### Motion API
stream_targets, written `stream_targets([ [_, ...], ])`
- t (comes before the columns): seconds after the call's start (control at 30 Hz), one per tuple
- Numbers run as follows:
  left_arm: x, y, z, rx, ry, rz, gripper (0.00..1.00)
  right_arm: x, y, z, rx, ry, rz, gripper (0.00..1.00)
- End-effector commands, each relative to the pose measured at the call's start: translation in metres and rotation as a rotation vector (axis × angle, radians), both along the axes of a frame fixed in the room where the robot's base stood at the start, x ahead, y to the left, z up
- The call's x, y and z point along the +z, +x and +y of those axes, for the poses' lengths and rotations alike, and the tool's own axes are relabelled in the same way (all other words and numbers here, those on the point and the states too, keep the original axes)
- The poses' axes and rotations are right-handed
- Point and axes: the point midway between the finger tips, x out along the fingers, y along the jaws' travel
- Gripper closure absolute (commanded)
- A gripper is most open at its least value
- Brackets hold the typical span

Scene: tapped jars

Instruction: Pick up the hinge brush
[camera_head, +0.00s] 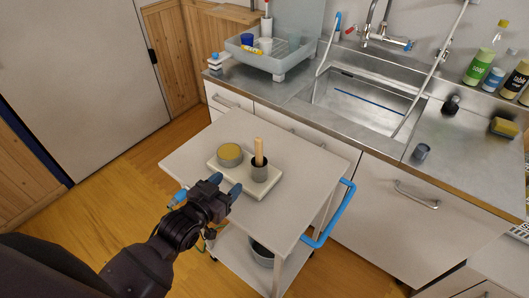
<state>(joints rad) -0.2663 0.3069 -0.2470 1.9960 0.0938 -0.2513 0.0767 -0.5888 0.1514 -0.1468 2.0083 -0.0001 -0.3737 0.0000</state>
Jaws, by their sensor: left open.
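A light wooden handle (259,150) stands upright in a small dark grey cup (260,171) on a white tray (262,193) on the cart. Its lower end is hidden inside the cup, so I cannot tell for sure that it is the hinge brush. A round tin with a tan top (230,154) stands left of the cup on the same tray. My left gripper (226,184) is open, with blue fingertips, at the cart's near left side. It is apart from the handle, to the left and nearer to me. My right gripper is not in view.
The white cart top (315,158) has bare room around the tray. A blue cart handle (330,220) is at its right. Behind are a steel sink (355,98), a grey dish rack (270,60), bottles (478,67) and a small grey cup (421,152). A pot (262,255) sits below.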

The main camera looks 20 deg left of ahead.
Motion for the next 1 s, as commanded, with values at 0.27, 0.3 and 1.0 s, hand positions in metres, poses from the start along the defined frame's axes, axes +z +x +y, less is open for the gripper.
stream_targets([
  [0.27, 0.071, 0.035, -0.023, -0.106, -0.101, -0.148, 0.47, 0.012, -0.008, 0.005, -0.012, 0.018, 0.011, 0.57],
  [0.3, 0.072, 0.038, -0.025, -0.110, -0.106, -0.153, 0.47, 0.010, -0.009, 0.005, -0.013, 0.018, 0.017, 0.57],
  [1.0, 0.070, 0.105, -0.050, -0.110, -0.109, -0.153, 0.47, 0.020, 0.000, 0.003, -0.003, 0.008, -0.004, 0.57],
])
